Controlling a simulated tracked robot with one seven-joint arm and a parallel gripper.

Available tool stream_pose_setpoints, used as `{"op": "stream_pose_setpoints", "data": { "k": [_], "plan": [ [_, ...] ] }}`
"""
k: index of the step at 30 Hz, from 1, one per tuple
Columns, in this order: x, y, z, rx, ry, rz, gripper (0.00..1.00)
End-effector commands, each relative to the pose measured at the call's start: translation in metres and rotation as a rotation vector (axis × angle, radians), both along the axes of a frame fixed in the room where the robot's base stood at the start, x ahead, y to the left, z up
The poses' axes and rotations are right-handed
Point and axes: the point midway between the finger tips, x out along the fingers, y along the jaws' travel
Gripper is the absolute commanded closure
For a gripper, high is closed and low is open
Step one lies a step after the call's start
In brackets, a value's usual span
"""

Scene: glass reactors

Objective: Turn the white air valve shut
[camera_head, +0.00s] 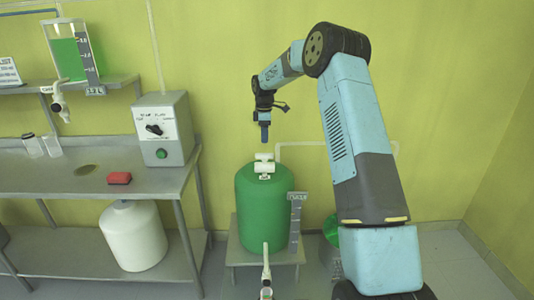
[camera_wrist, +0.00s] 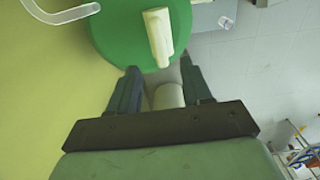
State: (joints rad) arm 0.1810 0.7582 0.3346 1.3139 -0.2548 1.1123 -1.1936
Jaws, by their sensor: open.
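The white air valve (camera_head: 264,166) sits on top of the green tank (camera_head: 262,212). My gripper (camera_head: 264,140) points down just above the valve, with a small gap visible in the head view. In the wrist view my gripper (camera_wrist: 160,72) is open, its two fingers apart. The valve's pale bar-shaped handle (camera_wrist: 158,37) shows ahead of the fingertips against the green tank top (camera_wrist: 115,35). A pale cylindrical part (camera_wrist: 168,96) shows between the fingers, and I cannot tell whether they touch it.
A white pipe (camera_head: 340,143) runs along the wall behind the tank. A grey scale plate (camera_head: 297,215) stands at its right, and a white tube with a tap (camera_head: 266,262) at its front. A steel bench (camera_head: 60,180) with a control box (camera_head: 162,130) is at left.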

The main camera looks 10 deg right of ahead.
Motion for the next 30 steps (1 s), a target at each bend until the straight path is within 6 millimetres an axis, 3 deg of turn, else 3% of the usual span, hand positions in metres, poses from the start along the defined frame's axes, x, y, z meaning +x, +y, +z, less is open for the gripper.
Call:
{"op": "stream_pose_setpoints", "data": {
  "k": [6,15,29,30],
  "plan": [
    [-0.001,0.000,-0.040,0.001,0.003,-0.001,0.51],
    [0.000,0.000,-0.078,0.000,0.000,0.000,0.51],
    [0.000,0.000,-0.088,0.000,-0.001,-0.001,0.51],
    [0.000,0.000,-0.088,0.000,-0.001,-0.001,0.55]
  ]
}}
